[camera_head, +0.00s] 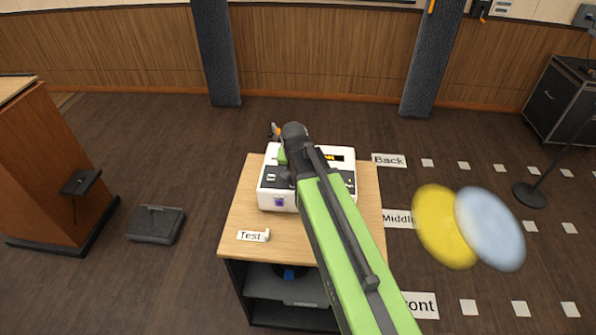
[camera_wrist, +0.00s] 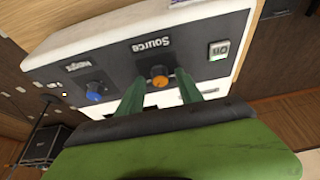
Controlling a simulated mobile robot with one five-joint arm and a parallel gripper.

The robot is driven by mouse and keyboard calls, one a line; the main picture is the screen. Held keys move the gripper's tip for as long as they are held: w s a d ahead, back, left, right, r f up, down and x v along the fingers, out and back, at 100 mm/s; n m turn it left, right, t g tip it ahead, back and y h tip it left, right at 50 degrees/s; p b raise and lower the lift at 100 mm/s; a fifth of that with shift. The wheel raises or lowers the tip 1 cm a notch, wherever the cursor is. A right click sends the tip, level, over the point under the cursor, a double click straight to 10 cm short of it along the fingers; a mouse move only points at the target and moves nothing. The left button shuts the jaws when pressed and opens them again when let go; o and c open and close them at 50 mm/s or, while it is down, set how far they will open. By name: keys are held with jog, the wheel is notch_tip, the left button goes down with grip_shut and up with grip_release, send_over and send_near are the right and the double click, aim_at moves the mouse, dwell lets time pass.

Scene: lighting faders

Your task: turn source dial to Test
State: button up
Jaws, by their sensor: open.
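The white console box (camera_head: 275,200) stands on a wooden-topped cabinet, partly hidden by my arm. In the wrist view its dark panel appears upside down, with the source dial (camera_wrist: 159,72) marked "Source" and showing an orange face. My gripper (camera_wrist: 160,82) has its two green fingers open, one on either side of the dial; I cannot tell whether they touch it. In the head view my gripper (camera_head: 283,157) is over the box and mostly hidden. A white "Test" label (camera_head: 250,236) lies on the cabinet top in front of the box.
A blue knob (camera_wrist: 95,92) and a lit green "ON" switch (camera_wrist: 219,50) flank the dial on the panel. The cabinet top (camera_head: 240,215) has bare room left of the box. A wooden lectern (camera_head: 50,165) stands far left.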

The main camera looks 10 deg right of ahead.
jog(key=shift+r, duration=0.1)
jog(key=p+v, duration=1.6)
jog(key=v, duration=0.1)
jog(key=shift+a+r, duration=0.1)
